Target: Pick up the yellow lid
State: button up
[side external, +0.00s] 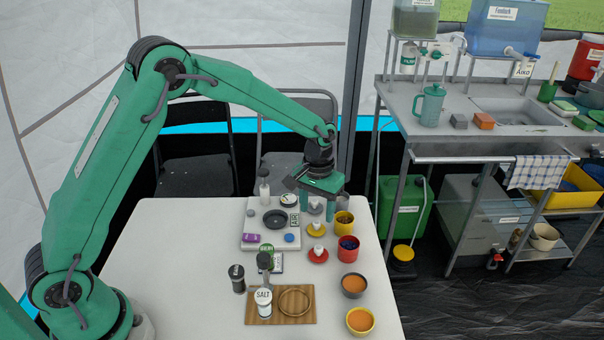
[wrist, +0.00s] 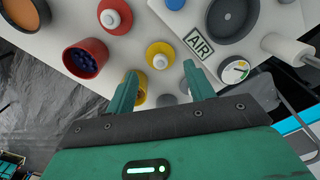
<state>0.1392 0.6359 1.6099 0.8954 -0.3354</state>
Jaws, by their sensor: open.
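The yellow lid (side external: 316,231) is a small round disc with a white knob, lying on the white table near the stove's right edge. In the wrist view the yellow lid (wrist: 160,62) appears just beyond and between my fingertips. My gripper (side external: 317,208) is open and empty, pointing down above the table's back part, behind the lid in the side view. Its two green fingers (wrist: 160,76) show apart in the wrist view, with nothing clasped between them.
A red lid (side external: 318,256) lies in front of the yellow one. A yellow pot (side external: 344,230) and a red pot (side external: 348,256) of blue pieces stand to the right. The pale stove (side external: 251,240) is at left. The table's left front (side external: 170,290) is clear.

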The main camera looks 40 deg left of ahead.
aim_at(317, 222)
jog(key=shift+w+f, duration=0.1)
jog(key=shift+f, duration=2.5)
jog(key=c, duration=0.7)
jog(key=shift+r, duration=0.15)
jog(key=shift+r, duration=0.55)
jog(key=r, duration=0.3)
jog(key=shift+d+r, duration=0.1)
jog(key=shift+d, duration=0.1)
jog(key=s+d+r, duration=0.2)
jog(key=d, duration=0.1)
jog(key=s+d+r, duration=0.2)
jog(key=s, duration=0.1)
jog(key=s+d+r, duration=0.2)
jog(key=d, duration=0.1)
jog(key=shift+s+d+r, duration=0.2)
jog(key=shift+d, duration=0.1)
